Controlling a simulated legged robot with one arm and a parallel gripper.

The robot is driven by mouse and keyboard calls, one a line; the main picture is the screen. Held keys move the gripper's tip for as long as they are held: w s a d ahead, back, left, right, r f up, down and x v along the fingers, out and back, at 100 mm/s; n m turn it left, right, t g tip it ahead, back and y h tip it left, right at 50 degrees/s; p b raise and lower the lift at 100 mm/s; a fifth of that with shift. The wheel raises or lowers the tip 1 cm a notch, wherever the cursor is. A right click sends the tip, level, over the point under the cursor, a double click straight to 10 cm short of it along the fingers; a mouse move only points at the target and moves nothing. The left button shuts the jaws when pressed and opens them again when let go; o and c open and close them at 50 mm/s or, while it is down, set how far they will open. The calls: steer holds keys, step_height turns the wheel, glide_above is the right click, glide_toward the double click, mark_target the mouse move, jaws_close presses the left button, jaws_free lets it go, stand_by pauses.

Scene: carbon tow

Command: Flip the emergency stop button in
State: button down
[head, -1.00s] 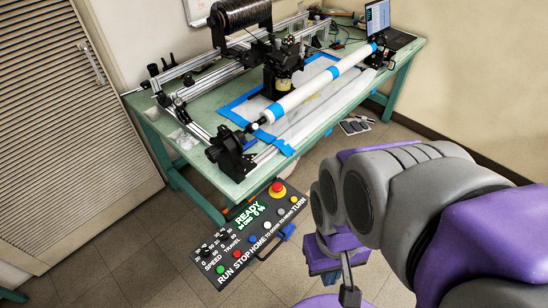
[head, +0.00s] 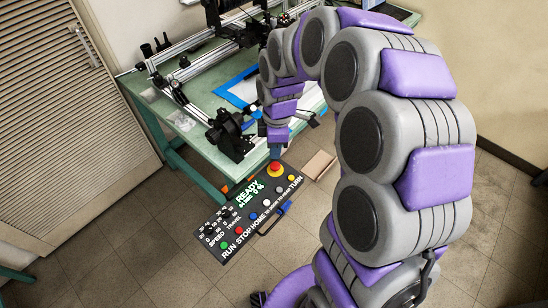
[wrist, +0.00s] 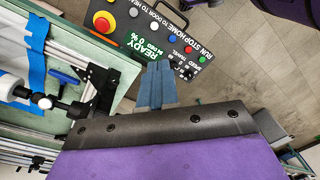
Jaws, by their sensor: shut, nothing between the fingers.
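The emergency stop button (head: 276,168), a red knob on a yellow round base, sits at the far end of the black control panel (head: 265,193). In the wrist view the button (wrist: 102,22) shows at the upper left, beside the display reading READY. My gripper (head: 275,153) hangs from above, its tip close over the button in the head view. I cannot tell whether it touches. In the wrist view my blue gripper fingers (wrist: 159,70) are together and empty. They lie to the right of and below the button in the picture, overlapping the panel's edge.
The green workbench (head: 205,105) with a winding machine (head: 230,135) stands behind the panel. A brown flat box (head: 319,165) is right of the panel. Tiled floor is clear in front.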

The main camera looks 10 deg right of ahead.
steer(key=w+f+n, duration=0.3)
steer(key=w, duration=0.3)
steer(key=n+p, duration=0.3)
steer(key=n, duration=0.3)
glide_above(275, 165)
step_height(275, 165, down, 9)
steer(key=shift+a+t+h, duration=0.2)
steer(key=shift+t+h, duration=0.1)
steer(key=shift+d, duration=0.1)
step_height(275, 165, down, 14)
steer(key=b, duration=0.3)
